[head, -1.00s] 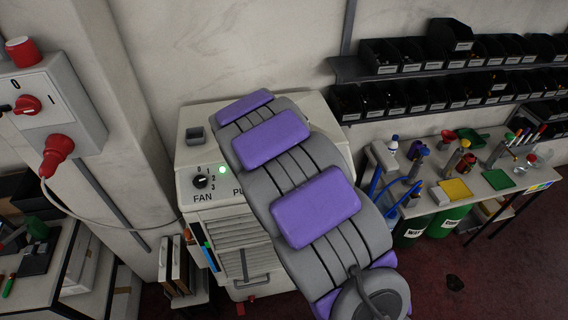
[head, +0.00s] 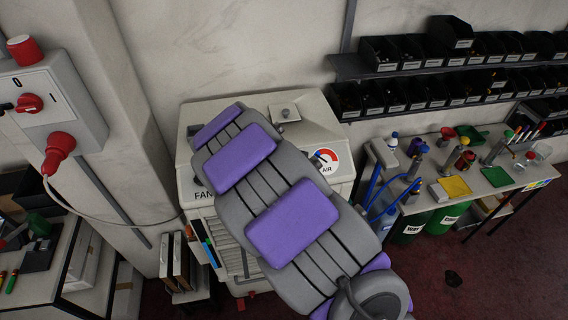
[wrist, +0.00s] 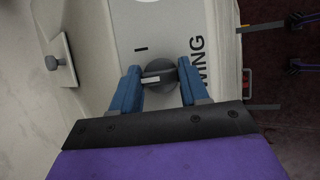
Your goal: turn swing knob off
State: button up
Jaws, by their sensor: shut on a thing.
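The swing knob (wrist: 162,88) is a round grey knob with a white pointer mark. It sits on a pale panel (wrist: 180,28) beside large dark letters, of which "WING" shows, and a short dark line mark. My gripper (wrist: 159,70) has its blue fingers on either side of the knob and is shut on it in the wrist view. The white pointer lies toward the left finger. In the head view my arm covers the swing knob and my fingertips; the pale machine (head: 318,125) shows around the arm.
An air gauge (head: 324,161) and a small square fitting (head: 285,113) are on the machine, right of my arm. A red-knobbed switch box (head: 45,95) hangs at left. A cluttered workbench (head: 415,204) stands at right, below bin shelves (head: 350,68).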

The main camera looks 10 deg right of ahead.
jog(key=o, duration=1.1)
jog(key=shift+d, duration=0.1)
jog(key=shift+c, duration=0.2)
jog(key=v, duration=1.7)
jog(key=shift+r+b, duration=0.15)
jog(key=shift+b, duration=0.15)
jog(key=s+d+f+m+g+y+b, duration=0.1)
jog(key=s+d+f+m+g+b, duration=0.1)
jog(key=s+d+f+m+b, duration=0.3)
jog(key=s+d+f+m+g+b, duration=0.1)
jog(key=s+d+m, duration=0.1)
jog(key=s, duration=0.5)
jog(key=s+d+f+m+g+y+b, duration=0.1)
jog(key=s+d+f+m+g+b, duration=0.1)
jog(key=s+d+f+m+b, duration=0.3)
jog(key=s+a+f+m+g+y+b, duration=0.1)
jog(key=s+a+f+m+b, duration=0.1)
jog(key=s, duration=0.6)
jog(key=s+a+f+m+g+y+b, duration=0.1)
jog(key=s+a+f+m+y+b, duration=0.1)
jog(key=s, duration=0.7)
notch_tip(320, 180, down, 2)
jog(key=shift+s+a+f+m+y+b, duration=0.1)
jog(key=shift+s+a+m+y+b, duration=0.15)
jog(key=shift+m+b, duration=0.2)
